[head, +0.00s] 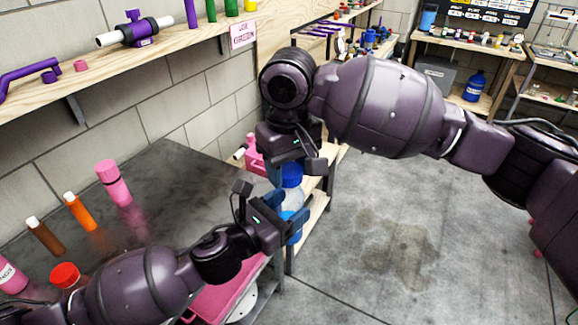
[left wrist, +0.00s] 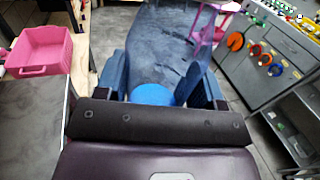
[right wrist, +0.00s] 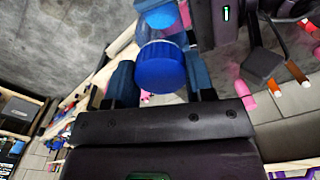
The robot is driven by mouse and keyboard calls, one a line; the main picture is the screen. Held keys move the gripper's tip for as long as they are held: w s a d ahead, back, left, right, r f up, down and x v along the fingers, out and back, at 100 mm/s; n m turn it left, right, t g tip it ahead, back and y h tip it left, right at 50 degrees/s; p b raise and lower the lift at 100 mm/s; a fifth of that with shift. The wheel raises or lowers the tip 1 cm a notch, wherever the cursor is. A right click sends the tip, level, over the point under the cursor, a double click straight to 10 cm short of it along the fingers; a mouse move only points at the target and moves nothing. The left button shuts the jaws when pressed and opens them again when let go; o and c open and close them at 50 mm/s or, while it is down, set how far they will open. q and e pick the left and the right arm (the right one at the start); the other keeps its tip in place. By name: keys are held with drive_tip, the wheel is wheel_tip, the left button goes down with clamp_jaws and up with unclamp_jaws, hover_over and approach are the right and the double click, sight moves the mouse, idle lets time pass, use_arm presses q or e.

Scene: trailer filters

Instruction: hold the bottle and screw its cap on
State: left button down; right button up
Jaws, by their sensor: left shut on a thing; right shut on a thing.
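The bottle (head: 293,200) is clear with a blue lower part and stands roughly upright in the air beyond the table edge. My left gripper (head: 284,229) is shut on its blue lower part, which shows between the fingers in the left wrist view (left wrist: 152,94). The blue cap (head: 291,175) is at the bottle's top. My right gripper (head: 294,168) is above the left one and shut on the cap, which also shows between its fingers in the right wrist view (right wrist: 160,68). The cap appears in line with the bottle; the threads are hidden, so I cannot tell how tightly it sits.
A dark table (head: 160,190) at left carries a pink bottle (head: 113,183), an orange bottle (head: 80,211), a brown bottle (head: 45,236) and a red-capped item (head: 65,275). A pink bin (head: 222,292) is near my left forearm. A wooden shelf (head: 190,48) runs above. Open floor (head: 400,240) is at right.

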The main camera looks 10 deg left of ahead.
drive_tip(key=shift+m, duration=0.3)
drive_tip(key=o, duration=1.1)
wheel_tip(320, 180, up, 12)
drive_tip(key=shift+a+f, duration=0.1)
drive_tip(key=shift+f, duration=0.05)
